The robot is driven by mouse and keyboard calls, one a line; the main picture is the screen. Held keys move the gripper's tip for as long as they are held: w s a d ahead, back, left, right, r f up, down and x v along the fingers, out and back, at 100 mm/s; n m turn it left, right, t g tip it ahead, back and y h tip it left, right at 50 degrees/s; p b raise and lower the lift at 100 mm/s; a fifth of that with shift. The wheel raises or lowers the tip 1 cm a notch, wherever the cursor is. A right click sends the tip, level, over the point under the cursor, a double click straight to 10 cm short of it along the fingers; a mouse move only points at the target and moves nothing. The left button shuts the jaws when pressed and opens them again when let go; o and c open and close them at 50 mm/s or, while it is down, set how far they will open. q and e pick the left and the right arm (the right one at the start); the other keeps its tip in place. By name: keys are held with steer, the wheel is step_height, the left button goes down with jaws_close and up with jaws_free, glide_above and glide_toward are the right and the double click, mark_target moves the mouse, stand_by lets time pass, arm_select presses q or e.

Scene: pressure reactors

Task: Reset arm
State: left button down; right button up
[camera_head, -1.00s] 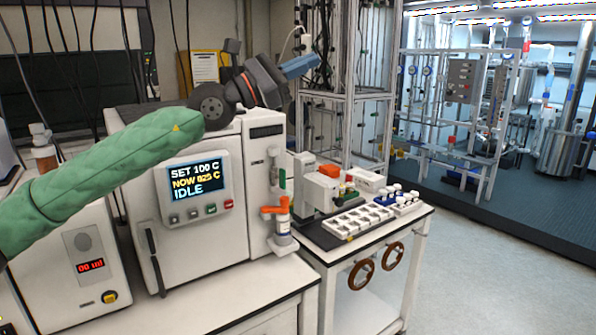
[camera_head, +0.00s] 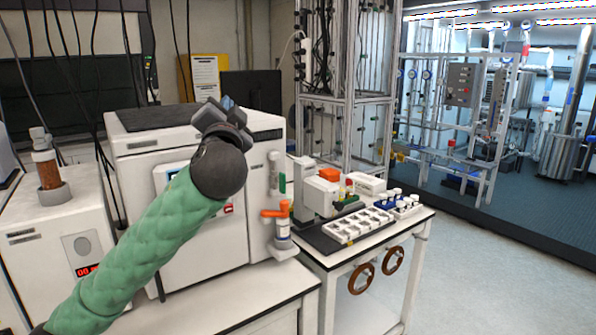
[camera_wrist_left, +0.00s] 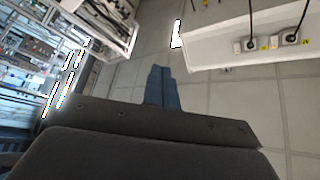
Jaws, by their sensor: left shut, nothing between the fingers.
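My left arm in its green sleeve rises from the lower left in the head view. Its dark wrist is in front of the white reactor (camera_head: 135,170). My left gripper (camera_head: 228,102) shows only as a small dark and bluish shape above the wrist, near the reactor's top edge. In the left wrist view the blue fingers of my left gripper (camera_wrist_left: 162,72) lie together, shut and empty, with ceiling panels behind them. My arm hides most of the reactor's display. My right gripper is in neither view.
An orange-handled valve (camera_head: 275,213) is on the reactor's right front. A white unit (camera_head: 40,220) stands at left. Floor at right is clear.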

arm_select(q)
steer(key=s+f+n+g+h, duration=0.1)
steer(key=s+f+g, duration=0.3)
steer(key=f, duration=1)
steer(key=s+f+n+g+h, duration=0.1)
steer(key=s+f+g+h, duration=0.2)
steer(key=f, duration=1.1)
steer(key=s+f+n+g, duration=0.1)
steer(key=s+f+g, duration=0.35)
steer(key=f, duration=1.05)
steer(key=s+f+n+g, duration=0.3)
steer(key=s+f+g, duration=0.5)
steer(key=s+f, duration=2.1)
steer(key=shift+s+f+g+h, duration=0.35)
steer(key=shift+s+f+h, duration=0.05)
steer(key=shift+s, duration=0.85)
steer(key=shift+a, duration=0.15)
